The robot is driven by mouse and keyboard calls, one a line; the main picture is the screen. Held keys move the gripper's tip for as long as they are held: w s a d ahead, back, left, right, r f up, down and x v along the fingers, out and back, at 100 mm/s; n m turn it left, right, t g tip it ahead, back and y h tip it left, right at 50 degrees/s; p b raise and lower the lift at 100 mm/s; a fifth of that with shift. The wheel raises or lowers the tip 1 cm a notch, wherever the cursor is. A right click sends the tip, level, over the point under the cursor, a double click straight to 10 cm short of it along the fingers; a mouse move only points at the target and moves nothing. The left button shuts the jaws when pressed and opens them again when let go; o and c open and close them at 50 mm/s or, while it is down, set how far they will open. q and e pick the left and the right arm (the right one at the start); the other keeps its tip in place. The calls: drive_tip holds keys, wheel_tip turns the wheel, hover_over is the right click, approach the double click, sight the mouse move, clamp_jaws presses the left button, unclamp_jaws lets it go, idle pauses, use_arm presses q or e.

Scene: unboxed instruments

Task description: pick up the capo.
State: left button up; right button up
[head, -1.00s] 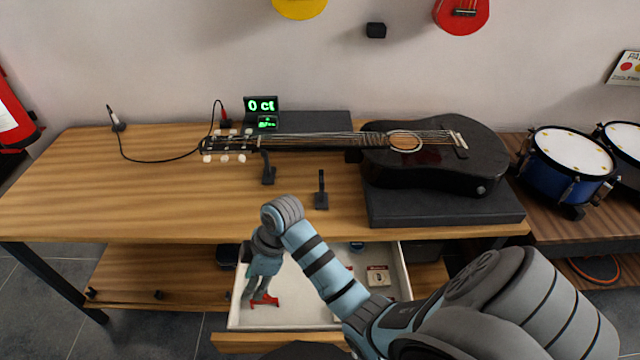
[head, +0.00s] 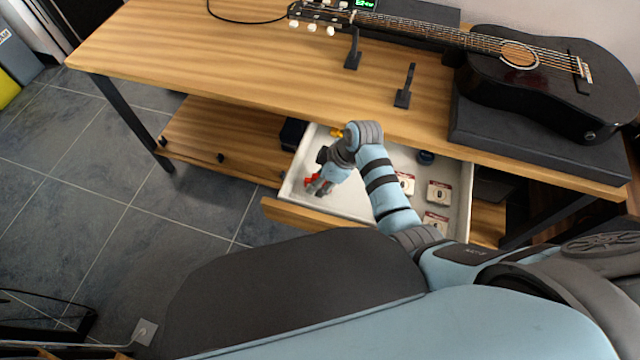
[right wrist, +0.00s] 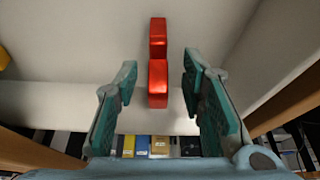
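The red capo (head: 309,181) lies in the open drawer of the wooden table, near the drawer's left side. In the right wrist view the capo (right wrist: 158,84) shows as two red blocks in line, between my fingers. My right gripper (head: 320,187) reaches down into the drawer at the capo and hides part of it in the head view. Its two teal-padded fingers are spread, with a gap on each side of the capo. I cannot tell exactly how far the fingertips are above the drawer floor. My left gripper is not in view.
The white-lined drawer (head: 351,219) also holds several small packets (head: 439,193), a dark round item (head: 425,158) and a yellow item (head: 336,133). The tabletop (head: 230,45) overhangs its back. A black guitar (head: 540,75) and small stands (head: 404,88) are above. Open floor lies left.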

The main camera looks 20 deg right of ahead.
drive_tip(key=shift+w+a+f, duration=0.1)
drive_tip(key=shift+a+f, duration=0.1)
drive_tip(key=shift+f, duration=0.35)
drive_tip(key=shift+r, duration=0.1)
clamp_jaws()
